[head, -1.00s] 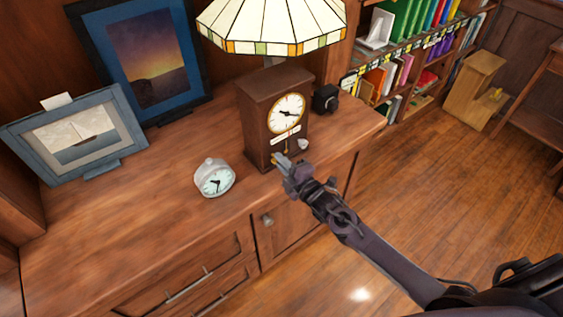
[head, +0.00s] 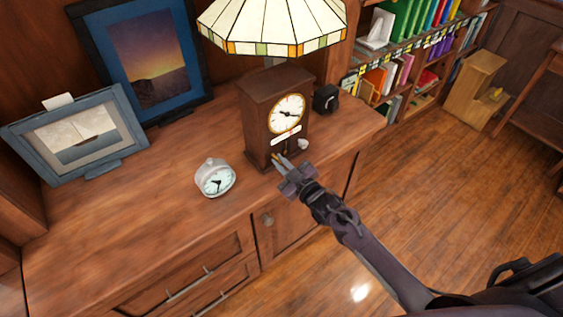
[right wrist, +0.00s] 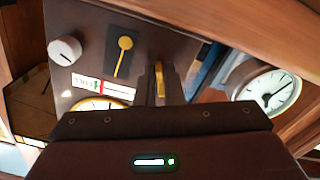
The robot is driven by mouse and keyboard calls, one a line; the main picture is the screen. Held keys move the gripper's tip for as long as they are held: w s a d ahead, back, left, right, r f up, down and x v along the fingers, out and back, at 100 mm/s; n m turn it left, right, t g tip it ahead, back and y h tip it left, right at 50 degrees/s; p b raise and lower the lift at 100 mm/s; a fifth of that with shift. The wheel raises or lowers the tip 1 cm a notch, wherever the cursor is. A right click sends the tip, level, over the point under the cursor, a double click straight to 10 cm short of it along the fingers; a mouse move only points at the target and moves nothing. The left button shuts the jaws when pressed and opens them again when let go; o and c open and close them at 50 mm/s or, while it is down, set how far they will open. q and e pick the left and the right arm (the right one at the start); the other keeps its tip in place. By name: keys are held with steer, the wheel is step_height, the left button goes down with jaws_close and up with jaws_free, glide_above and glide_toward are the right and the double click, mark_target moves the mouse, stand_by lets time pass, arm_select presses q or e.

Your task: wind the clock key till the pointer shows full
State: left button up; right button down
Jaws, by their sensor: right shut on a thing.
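The brown wooden clock (head: 258,115) stands upright on the cabinet top, its white dial facing front right. My right gripper (head: 283,161) is at the lower front of the clock, its two fingers pointing at it. In the right wrist view the clock front appears upside down. There the gripper (right wrist: 157,85) is shut on the brass key (right wrist: 161,76), which is partly hidden by a finger. The gauge strip (right wrist: 112,90) shows a green part and a red mark near its FULL end; the pointer's exact reading is too small to tell. My left gripper is not in view.
A silver round clock (head: 215,178) stands to the left of the wooden clock. A small black box (head: 326,98) is to its right, and a stained-glass lamp (head: 272,28) overhangs it. A pale knob (right wrist: 65,50) and a brass pendulum (right wrist: 124,45) are on the clock front.

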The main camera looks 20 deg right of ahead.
steer(key=m, duration=0.4)
steer(key=shift+a+f+m+p, duration=0.1)
steer(key=shift+m+p, duration=0.3)
steer(key=m, duration=0.3)
steer(key=shift+m+p, duration=0.35)
steer(key=shift+m, duration=0.05)
steer(key=m+p, duration=0.1)
steer(key=m, duration=0.3)
steer(key=shift+s+a, duration=0.1)
steer(key=shift+a, duration=0.05)
steer(key=shift+m+p, duration=0.65)
steer(key=shift+m, duration=1.75)
steer(key=c, duration=1.6)
jaws_free()
